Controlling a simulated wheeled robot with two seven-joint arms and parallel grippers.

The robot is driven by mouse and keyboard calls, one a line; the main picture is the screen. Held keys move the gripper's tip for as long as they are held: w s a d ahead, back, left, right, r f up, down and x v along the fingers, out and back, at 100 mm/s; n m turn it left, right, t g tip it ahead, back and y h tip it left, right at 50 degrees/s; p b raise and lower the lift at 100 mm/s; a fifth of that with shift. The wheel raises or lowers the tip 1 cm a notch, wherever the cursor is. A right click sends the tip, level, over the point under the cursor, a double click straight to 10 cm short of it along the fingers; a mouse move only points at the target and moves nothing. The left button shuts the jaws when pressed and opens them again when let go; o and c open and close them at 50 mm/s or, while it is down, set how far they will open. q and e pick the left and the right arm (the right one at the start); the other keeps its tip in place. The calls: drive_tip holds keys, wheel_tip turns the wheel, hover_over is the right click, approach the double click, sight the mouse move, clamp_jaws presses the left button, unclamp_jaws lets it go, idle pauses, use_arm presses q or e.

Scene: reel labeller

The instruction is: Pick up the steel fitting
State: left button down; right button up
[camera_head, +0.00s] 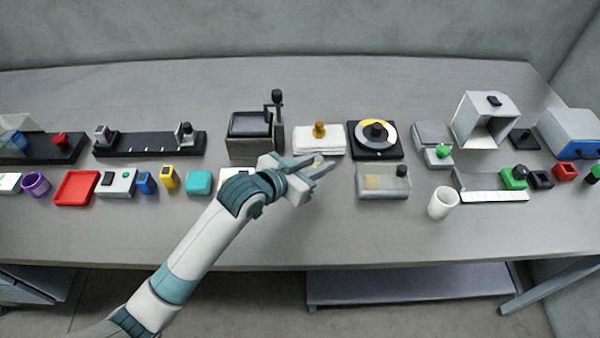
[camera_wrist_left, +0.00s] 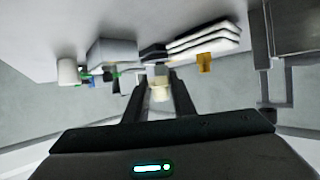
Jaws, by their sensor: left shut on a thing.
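My left gripper (camera_head: 326,163) is above the middle of the table, in front of the white stack with the brass-coloured knob. It is shut on a small pale piece, seemingly the steel fitting (camera_head: 317,161). In the left wrist view the piece (camera_wrist_left: 160,91) shows cream between the two dark fingers (camera_wrist_left: 158,95). The fingers hide part of it, and its full shape cannot be told. My right gripper is not in view.
A clear box (camera_head: 385,182) with a yellowish content stands right of the gripper. Behind are the white stack (camera_head: 318,142), a black device with a yellow-and-white disc (camera_head: 375,137) and a dark box machine (camera_head: 250,140). A white cup (camera_head: 443,203) stands front right. The table's front strip is clear.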

use_arm(q)
drive_tip(key=d+r+b, duration=0.1)
drive_tip(key=d+r, duration=0.2)
drive_tip(key=d, duration=0.2)
drive_tip(key=shift+s+d+r, duration=0.3)
drive_tip(key=shift+s+d, duration=0.05)
drive_tip(key=shift+s, duration=0.05)
